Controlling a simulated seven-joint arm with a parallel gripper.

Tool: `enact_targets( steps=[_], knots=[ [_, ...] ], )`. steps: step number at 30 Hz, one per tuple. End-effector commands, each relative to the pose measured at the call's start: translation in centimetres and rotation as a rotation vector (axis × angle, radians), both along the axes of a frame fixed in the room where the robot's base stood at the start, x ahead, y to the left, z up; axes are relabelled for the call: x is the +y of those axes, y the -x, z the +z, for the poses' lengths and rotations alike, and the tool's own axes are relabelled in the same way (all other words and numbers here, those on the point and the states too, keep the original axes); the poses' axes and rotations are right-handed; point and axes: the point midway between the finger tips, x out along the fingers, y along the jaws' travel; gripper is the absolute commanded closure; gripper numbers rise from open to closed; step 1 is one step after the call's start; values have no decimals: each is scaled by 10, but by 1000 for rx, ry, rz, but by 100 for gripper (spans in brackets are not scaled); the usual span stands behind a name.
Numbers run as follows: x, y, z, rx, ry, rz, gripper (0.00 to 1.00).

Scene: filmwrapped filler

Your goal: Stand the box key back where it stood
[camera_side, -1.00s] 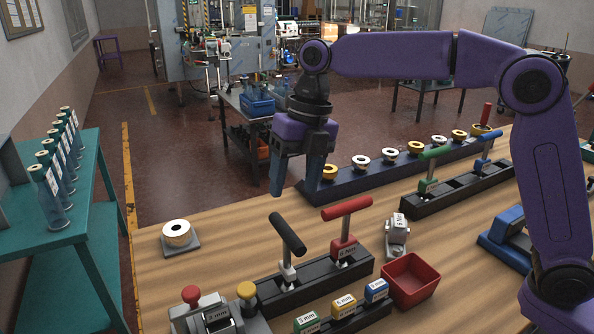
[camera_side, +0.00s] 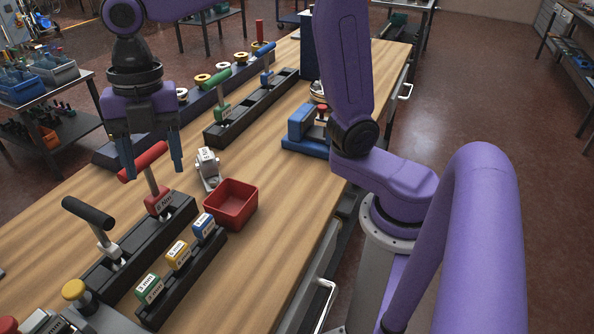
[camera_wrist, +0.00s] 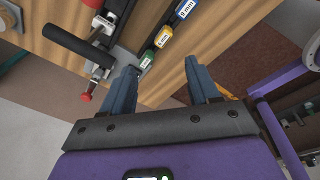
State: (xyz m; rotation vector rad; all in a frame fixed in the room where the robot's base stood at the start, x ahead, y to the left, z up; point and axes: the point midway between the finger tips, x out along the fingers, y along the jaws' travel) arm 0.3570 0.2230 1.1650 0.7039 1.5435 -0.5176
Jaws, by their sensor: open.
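Two T-handled keys stand in the near black rack (camera_side: 128,240): one with a black handle (camera_side: 88,213), leaning, and one with a red handle (camera_side: 143,161). Green (camera_side: 222,95) and blue (camera_side: 264,52) T-handled keys stand in the rear rack (camera_side: 245,112). Which one is the box key I cannot tell. My gripper (camera_side: 153,170) is open, fingers down, overlapping the red handle in the side view. In the wrist view, nothing shows between its fingertips (camera_wrist: 160,75); the black handle (camera_wrist: 75,46) lies beyond them to the upper left.
Green, yellow and blue size blocks (camera_side: 178,256) sit in a small black holder beside the near rack. A red bin (camera_side: 231,205), a grey clamp-like piece (camera_side: 207,168) and a blue device (camera_side: 305,130) stand nearby. Bench is bare right of the bin.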

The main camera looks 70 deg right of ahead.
Motion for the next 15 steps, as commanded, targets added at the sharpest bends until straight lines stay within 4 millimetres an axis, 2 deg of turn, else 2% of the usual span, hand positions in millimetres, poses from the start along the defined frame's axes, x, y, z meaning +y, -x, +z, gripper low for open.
enact_targets(
  steps=[1, 3, 15],
  knots=[
    [-12, 16, -5, 11, 10, -87, 40],
    [-27, 36, -13, 25, 23, -217, 40],
    [-124, 148, -66, 69, 78, -941, 40]
  ],
)
